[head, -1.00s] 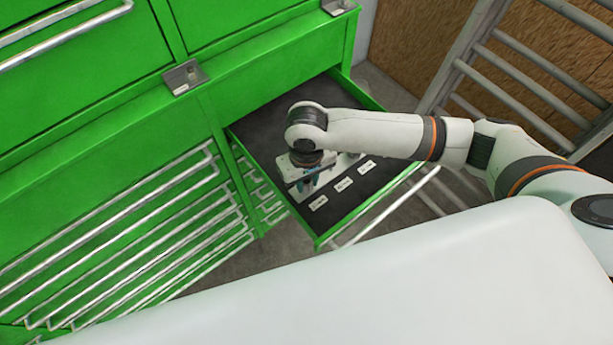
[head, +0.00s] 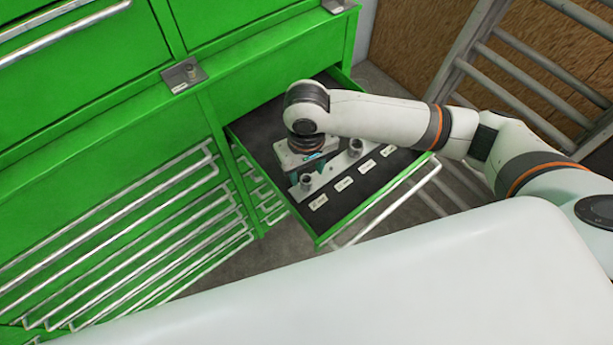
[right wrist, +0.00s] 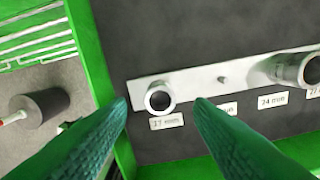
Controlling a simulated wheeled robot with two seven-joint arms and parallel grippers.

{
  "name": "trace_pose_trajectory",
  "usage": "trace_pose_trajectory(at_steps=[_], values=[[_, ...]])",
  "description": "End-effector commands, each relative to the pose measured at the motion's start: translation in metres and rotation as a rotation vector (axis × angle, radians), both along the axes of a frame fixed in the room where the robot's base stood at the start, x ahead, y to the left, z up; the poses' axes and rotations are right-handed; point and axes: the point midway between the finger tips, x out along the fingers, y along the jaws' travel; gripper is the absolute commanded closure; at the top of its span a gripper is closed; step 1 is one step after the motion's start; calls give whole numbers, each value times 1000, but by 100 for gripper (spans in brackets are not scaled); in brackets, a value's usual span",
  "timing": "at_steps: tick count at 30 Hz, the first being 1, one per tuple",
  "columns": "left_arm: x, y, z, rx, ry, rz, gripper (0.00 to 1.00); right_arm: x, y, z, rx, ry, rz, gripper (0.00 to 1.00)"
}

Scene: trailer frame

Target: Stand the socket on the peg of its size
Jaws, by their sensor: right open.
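A light metal rail (right wrist: 200,78) lies in the open drawer, with printed size labels along it. A small silver socket (right wrist: 158,95) stands on the rail at the 17 mm label (right wrist: 166,123); it also shows in the head view (head: 305,182). A bare short peg (right wrist: 223,79) stands to its right. A larger socket (right wrist: 308,68) stands further right, by the 24 mm label (right wrist: 272,100); it shows in the head view (head: 355,147). My right gripper (head: 306,168) is open and empty, its teal fingertips spread either side of the small socket in the wrist view. My left gripper is out of view.
The drawer (head: 335,222) has a dark floor and green walls, and stands out from the green cabinet (head: 95,120). A metal ladder (head: 520,60) leans at the right. Bar handles (head: 130,240) line the cabinet front at the left.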

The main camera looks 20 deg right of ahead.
Motion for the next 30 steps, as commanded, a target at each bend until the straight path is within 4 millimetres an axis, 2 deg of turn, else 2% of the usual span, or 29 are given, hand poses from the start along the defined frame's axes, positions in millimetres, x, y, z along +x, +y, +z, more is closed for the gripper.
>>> trace_pose_trajectory(at_steps=[6,12,17,30], values=[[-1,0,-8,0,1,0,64,1,1,47,3,-5,2,53],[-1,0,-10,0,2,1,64,0,1,73,1,-2,1,53],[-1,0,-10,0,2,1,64,0,0,80,0,-1,1,53],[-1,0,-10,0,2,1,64,0,0,79,0,0,0,53]])
